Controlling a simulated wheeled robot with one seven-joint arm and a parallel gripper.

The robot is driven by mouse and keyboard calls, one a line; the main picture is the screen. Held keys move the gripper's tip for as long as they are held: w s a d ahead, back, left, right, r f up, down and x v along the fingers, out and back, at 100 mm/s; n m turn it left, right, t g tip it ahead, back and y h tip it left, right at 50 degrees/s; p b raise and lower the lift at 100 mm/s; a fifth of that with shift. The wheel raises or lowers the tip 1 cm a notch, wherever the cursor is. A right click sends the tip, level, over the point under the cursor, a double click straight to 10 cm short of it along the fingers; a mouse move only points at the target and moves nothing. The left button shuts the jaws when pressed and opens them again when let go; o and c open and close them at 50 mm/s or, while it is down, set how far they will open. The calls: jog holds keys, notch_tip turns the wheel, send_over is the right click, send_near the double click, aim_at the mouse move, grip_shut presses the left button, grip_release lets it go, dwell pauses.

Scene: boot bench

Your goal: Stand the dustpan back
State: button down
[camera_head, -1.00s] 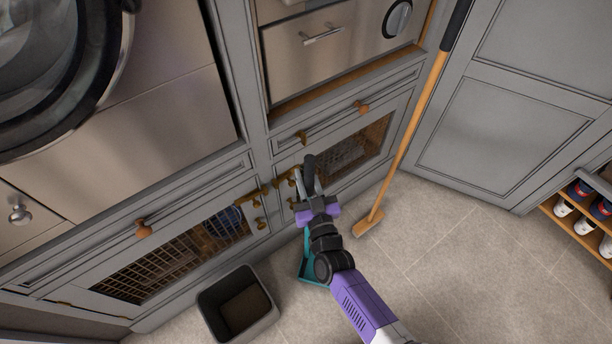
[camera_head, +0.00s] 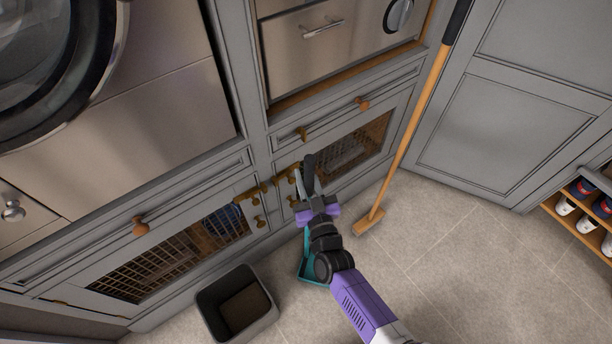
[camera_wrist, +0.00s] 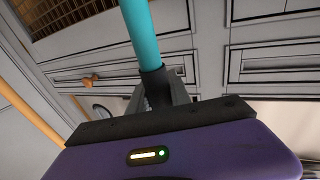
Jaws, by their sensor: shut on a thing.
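The teal dustpan (camera_head: 313,273) shows with its pan low by the cabinet base, partly hidden behind my arm. Its dark handle grip (camera_head: 309,172) sticks up past my gripper (camera_head: 311,196). In the wrist view its teal shaft (camera_wrist: 140,30) runs down into a dark part (camera_wrist: 155,85) just beyond my gripper. My gripper is shut on the dustpan's handle. The handle stands nearly upright. I cannot tell whether the pan touches the floor.
A broom (camera_head: 405,145) leans at the cabinet corner, its head on the tiles right of my arm. A grey bin (camera_head: 237,303) stands at left. A shoe rack (camera_head: 582,215) is at far right. Grey cabinet doors stand close behind my gripper. The tiles at right are clear.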

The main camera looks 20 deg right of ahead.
aim_at(310, 190)
jog(key=c, duration=1.1)
grip_release()
jog(key=shift+s, duration=0.1)
jog(key=shift+s+a+f+p, duration=0.1)
jog(key=shift+s+f+p, duration=0.1)
jog(key=shift+s, duration=1.7)
jog(key=shift+s+a+f+p, duration=0.1)
jog(key=shift+s+p, duration=0.1)
jog(key=shift+s, duration=1.7)
jog(key=s+d+r+g+p, duration=0.15)
jog(key=s+r, duration=0.25)
jog(key=s, duration=0.5)
jog(key=s+d+r, duration=0.2)
jog(key=s+r, duration=0.2)
jog(key=s, duration=0.5)
jog(key=s+d+r+g, duration=0.1)
jog(key=s+d+r, duration=0.1)
jog(key=s+r, duration=0.5)
jog(key=shift+g+y, duration=0.3)
jog(key=shift+g, duration=0.45)
jog(key=s+r, duration=0.5)
jog(key=s+r+p, duration=0.1)
jog(key=s+r, duration=0.1)
jog(key=s, duration=0.1)
jog(key=shift+s+d+r, duration=0.2)
jog(key=shift+d, duration=0.05)
